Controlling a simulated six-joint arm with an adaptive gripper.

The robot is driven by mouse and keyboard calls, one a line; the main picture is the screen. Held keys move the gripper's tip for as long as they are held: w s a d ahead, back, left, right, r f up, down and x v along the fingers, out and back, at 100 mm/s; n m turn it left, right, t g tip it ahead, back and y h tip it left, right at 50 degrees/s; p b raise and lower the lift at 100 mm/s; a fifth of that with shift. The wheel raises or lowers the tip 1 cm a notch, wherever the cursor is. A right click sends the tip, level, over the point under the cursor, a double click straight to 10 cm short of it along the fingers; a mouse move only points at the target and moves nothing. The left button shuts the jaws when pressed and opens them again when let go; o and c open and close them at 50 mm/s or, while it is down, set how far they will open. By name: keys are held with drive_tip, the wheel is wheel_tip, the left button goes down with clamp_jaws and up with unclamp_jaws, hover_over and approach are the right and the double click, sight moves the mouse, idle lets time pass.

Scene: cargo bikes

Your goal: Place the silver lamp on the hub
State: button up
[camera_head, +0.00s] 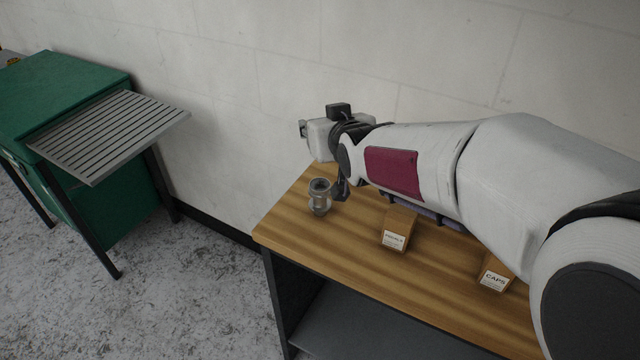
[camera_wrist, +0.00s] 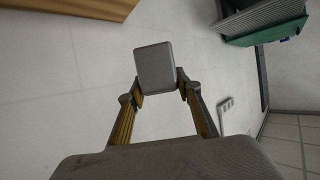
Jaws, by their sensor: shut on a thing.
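My gripper (camera_wrist: 160,87) is shut on a grey, rounded, block-shaped thing, which I take for the silver lamp (camera_wrist: 155,62), in the wrist view. It sits between the two fingertips, with the pale wall behind it. In the head view my wrist is above the back left of the wooden table, and I cannot make out the lamp there. A metallic, spool-like piece, which looks like the hub (camera_head: 320,197), stands upright near the table's left end. It is below my wrist, with a dark part of my arm close to its right side.
The wooden table (camera_head: 350,252) holds two labelled blocks, one left (camera_head: 396,232) and one marked CAPS (camera_head: 495,277). A dark bar (camera_head: 428,214) lies partly under my arm. A green cabinet (camera_head: 60,90) with a slatted shelf (camera_head: 110,132) stands left, across open floor. The wall is close behind.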

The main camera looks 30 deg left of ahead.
idle(0.4)
hover_over(320, 184)
drive_tip(key=shift+f, duration=3.1)
drive_tip(key=shift+f, duration=1.9)
drive_tip(key=shift+f, duration=0.1)
drive_tip(key=o, duration=1.1)
